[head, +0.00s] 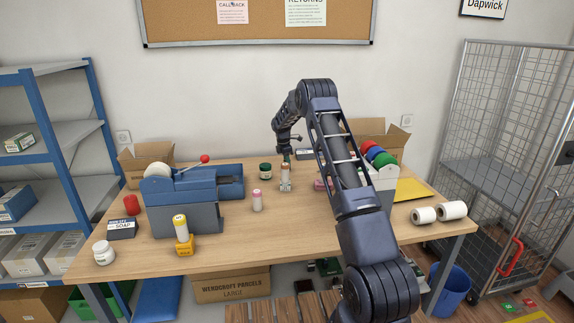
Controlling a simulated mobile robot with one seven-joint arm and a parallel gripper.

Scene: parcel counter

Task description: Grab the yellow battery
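A small upright yellow cylinder with a white top (180,225), the likeliest yellow battery, stands at the front left of the wooden table (230,243), in front of the blue tape dispenser. It seems to rest on a yellow block (185,246); I cannot tell how they join. My gripper (287,157) points down at the back middle of the table, well to the right of the yellow cylinder. It is just above a small whitish-brown cylinder (285,184). The fingers are too small to tell whether they are open or touching it.
The blue tape dispenser (210,183) stands on a grey box. A pink-topped bottle (257,201), a dark green jar (266,171), a white jar (103,252) and a soap box (122,228) stand around. Paper rolls (424,215) lie at right. The front middle is clear.

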